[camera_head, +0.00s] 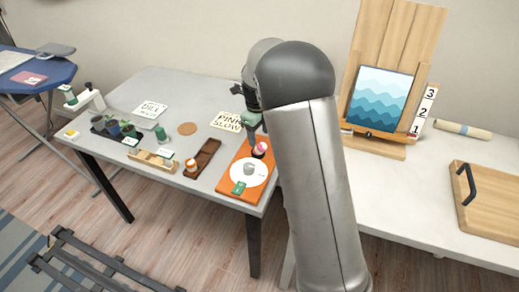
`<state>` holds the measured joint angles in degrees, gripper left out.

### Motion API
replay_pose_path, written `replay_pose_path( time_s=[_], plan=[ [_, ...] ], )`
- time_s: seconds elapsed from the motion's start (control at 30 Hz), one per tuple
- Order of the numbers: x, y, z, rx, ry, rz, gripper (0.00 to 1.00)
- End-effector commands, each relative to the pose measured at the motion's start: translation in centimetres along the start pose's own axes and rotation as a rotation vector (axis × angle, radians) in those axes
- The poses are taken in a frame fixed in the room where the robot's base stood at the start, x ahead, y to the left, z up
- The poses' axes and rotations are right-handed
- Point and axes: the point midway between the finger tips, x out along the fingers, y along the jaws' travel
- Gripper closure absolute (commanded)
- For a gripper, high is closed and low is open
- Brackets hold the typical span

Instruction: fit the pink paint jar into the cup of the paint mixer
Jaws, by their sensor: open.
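The pink paint jar (260,148) is small, with a pink top and a darker lower part, on the orange board (229,184) by the far edge of a white disc (237,174). A small grey cup-like piece (249,169) stands on that disc; this looks like the paint mixer and its cup. The jar is apart from the grey piece. My gripper (254,131) is open, just above and behind the jar, partly hidden by my arm. I cannot tell whether its fingers touch the jar.
A brown wooden tray (203,158) with an orange-and-white jar (191,165) lies left of the board. A "PINK SLOW" card (227,121) lies behind. An easel (380,95) stands right of my arm.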

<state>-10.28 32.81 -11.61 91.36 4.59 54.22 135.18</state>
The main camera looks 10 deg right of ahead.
Motion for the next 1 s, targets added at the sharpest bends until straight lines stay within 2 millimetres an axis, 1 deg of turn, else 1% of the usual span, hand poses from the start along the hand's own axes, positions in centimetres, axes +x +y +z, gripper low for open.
replay_pose_path(
  time_s=[0.17, 0.27, 0.4, 0.5, 0.6, 0.77, 0.8, 0.87, 0.9, 0.97, 1.0],
  plan=[
    [1.0, 0.0, 0.0, -0.001, 0.000, 0.000, 0.43],
    [2.3, -0.2, -0.2, 0.000, 0.002, 0.001, 0.43],
    [4.5, -0.3, -0.3, -0.001, 0.002, 0.001, 0.43],
    [5.5, -0.3, -0.3, -0.001, 0.001, 0.000, 0.43],
    [5.9, -0.3, -0.2, -0.001, -0.001, -0.001, 0.43],
    [5.9, -0.3, -0.2, -0.001, -0.002, -0.001, 0.43],
    [5.9, -0.3, -0.2, -0.001, -0.002, -0.001, 0.46],
    [5.9, -0.3, -0.2, -0.001, -0.001, -0.001, 0.63],
    [5.9, -0.3, -0.2, -0.001, -0.001, -0.001, 0.74],
    [5.9, -0.3, -0.2, -0.001, -0.001, -0.001, 0.91],
    [5.9, -0.3, -0.2, -0.001, -0.001, -0.001, 0.93]
  ],
)
